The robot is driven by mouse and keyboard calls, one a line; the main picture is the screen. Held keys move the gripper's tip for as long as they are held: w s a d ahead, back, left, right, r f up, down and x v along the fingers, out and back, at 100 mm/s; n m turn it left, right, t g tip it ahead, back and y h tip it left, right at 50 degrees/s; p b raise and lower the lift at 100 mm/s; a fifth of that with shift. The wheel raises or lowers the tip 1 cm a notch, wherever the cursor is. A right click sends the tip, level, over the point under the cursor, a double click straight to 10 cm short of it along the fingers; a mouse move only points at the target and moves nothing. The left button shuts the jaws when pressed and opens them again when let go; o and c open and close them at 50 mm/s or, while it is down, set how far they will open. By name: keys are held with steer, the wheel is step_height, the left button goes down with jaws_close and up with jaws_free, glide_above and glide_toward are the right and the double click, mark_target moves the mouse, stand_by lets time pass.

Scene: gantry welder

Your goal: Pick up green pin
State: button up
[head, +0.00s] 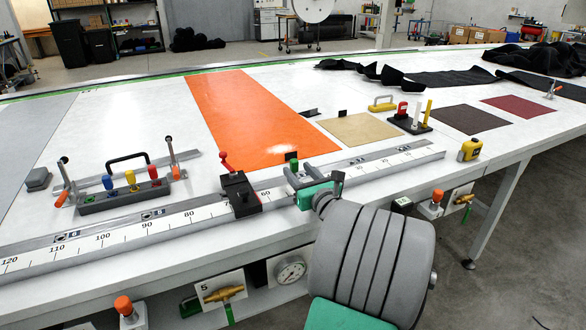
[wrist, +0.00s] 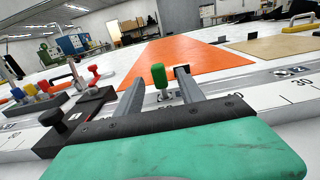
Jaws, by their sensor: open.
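The green pin (wrist: 158,75) stands upright in the wrist view, between the two fingers of my gripper (wrist: 160,88). Its rounded green top and pale lower part show, with a gap on each side. In the head view the green pin (head: 294,164) is a small green spot at the ruler rail, largely hidden by my gripper (head: 314,182). My gripper is open and empty, low over the rail. I cannot tell whether the fingertips reach fully around the pin.
A black clamp with a red knob (head: 238,190) stands on the ruler rail (head: 100,240) left of my gripper. A grey rack of coloured pins (head: 122,197) lies further left. An orange sheet (head: 250,115) lies flat behind. A yellow block (head: 469,150) sits at the right table edge.

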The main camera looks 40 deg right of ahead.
mark_target(296, 168)
steer(key=x, duration=0.3)
steer(key=shift+w+f, duration=0.1)
steer(key=shift+w, duration=0.15)
steer(key=shift+s, duration=0.1)
jaws_close()
